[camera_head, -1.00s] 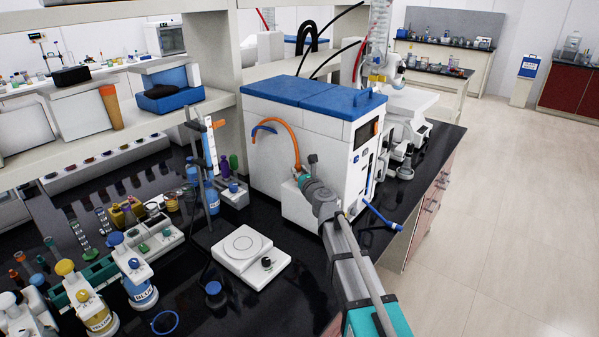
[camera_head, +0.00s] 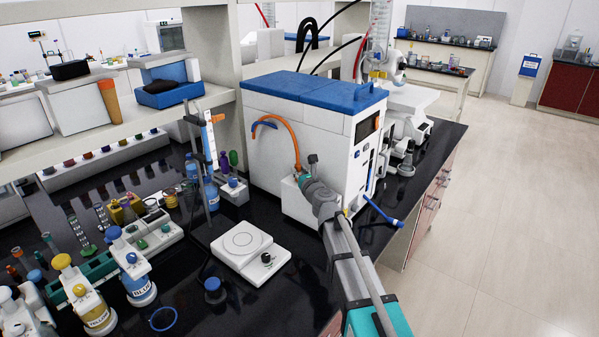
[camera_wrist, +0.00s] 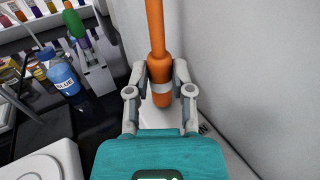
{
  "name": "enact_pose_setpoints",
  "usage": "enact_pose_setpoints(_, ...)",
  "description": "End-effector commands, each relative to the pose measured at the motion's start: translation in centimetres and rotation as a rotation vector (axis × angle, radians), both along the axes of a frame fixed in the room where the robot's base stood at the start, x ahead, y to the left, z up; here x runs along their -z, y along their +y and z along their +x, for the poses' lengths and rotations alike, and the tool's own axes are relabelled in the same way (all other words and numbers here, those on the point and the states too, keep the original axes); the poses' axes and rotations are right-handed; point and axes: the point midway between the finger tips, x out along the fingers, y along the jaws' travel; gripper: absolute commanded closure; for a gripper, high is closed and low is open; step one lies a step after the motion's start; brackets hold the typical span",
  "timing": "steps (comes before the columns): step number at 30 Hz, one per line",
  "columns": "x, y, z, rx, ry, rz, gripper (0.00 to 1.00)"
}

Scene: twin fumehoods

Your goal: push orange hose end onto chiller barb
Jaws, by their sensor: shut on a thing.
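The chiller (camera_head: 300,135) is a white box with a blue lid, standing on the black bench. An orange hose (camera_head: 285,129) arches from its front left face down to my gripper (camera_head: 303,176). In the wrist view my gripper (camera_wrist: 160,75) is shut on the thicker orange hose end (camera_wrist: 160,70), with one finger on each side. A pale band crosses that end, and its orange tip shows below, close to a white surface. The gripper is close in front of the chiller's lower front. I cannot make out the barb, nor whether the hose end touches it.
A blue curved piece (camera_head: 262,126) is beside the orange hose on the chiller. A blue hose (camera_head: 382,212) sticks out at the chiller's lower right. A white hotplate (camera_head: 240,258) stands left of my arm. A blue-labelled bottle (camera_wrist: 62,75) stands left in the wrist view.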

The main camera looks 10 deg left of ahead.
Motion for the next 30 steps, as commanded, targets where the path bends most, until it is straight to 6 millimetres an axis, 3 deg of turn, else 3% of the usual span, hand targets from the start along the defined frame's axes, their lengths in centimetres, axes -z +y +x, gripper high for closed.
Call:
enact_pose_setpoints(10, 0.71, 0.00, 0.01, 0.000, 0.000, 0.000, 1.00)
enact_pose_setpoints(11, 0.60, 0.00, 0.01, 0.000, 0.000, 0.000, 0.64)
enact_pose_setpoints(17, 0.57, 0.00, 0.00, 0.000, 0.000, 0.000, 0.30)
enact_pose_setpoints(30, 0.58, -0.11, -0.18, 0.000, 0.000, 0.000, 0.30)
